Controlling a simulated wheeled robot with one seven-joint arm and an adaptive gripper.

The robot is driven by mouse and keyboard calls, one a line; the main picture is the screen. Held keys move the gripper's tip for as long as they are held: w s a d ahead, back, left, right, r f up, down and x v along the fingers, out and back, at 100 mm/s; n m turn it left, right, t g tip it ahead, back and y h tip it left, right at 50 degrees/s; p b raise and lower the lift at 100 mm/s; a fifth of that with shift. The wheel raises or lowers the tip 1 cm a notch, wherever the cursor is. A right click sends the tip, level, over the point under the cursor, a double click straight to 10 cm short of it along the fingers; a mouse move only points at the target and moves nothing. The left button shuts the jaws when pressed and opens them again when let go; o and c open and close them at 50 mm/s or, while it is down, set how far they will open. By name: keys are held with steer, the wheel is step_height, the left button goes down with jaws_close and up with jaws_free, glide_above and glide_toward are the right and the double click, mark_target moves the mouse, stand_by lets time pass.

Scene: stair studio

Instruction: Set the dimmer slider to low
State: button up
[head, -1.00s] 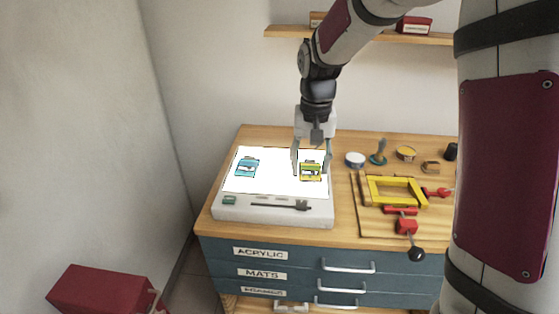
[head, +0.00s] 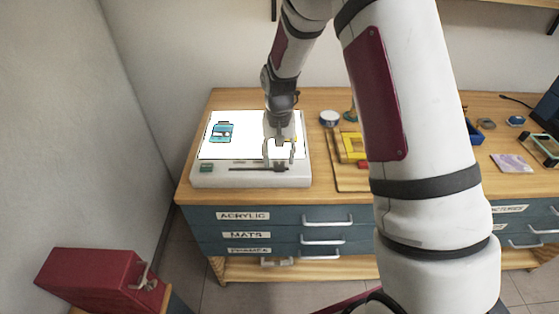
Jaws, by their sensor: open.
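The light box (head: 225,181) is white with a brightly lit top and lies on the wooden bench. Its dark slider slot (head: 245,169) runs left to right along the front panel. A dark knob shows near the right end of the slot in the earlier picture; now my gripper partly covers that end, so the knob's exact place is unclear. My gripper (head: 279,157) is open and points down over the right front of the box, its fingertips just behind or above the slot's right end. I cannot tell whether it touches.
A green switch (head: 206,168) sits at the panel's left. A yellow frame (head: 350,147) and a round tin (head: 329,118) stand to the right. A red box (head: 95,283) is at lower left.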

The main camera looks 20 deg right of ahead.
mark_target(237, 169)
steer(key=shift+f, duration=1.1)
jaws_close()
steer(key=w+a+b, duration=0.1)
steer(key=a, duration=0.2)
steer(key=w+a+b, duration=0.1)
steer(key=a, duration=0.3)
steer(key=w+a+b, duration=0.1)
steer(key=w+a, duration=0.1)
steer(key=a, duration=0.2)
steer(key=shift+a, duration=0.45)
jaws_free()
steer(key=shift+a, duration=0.1)
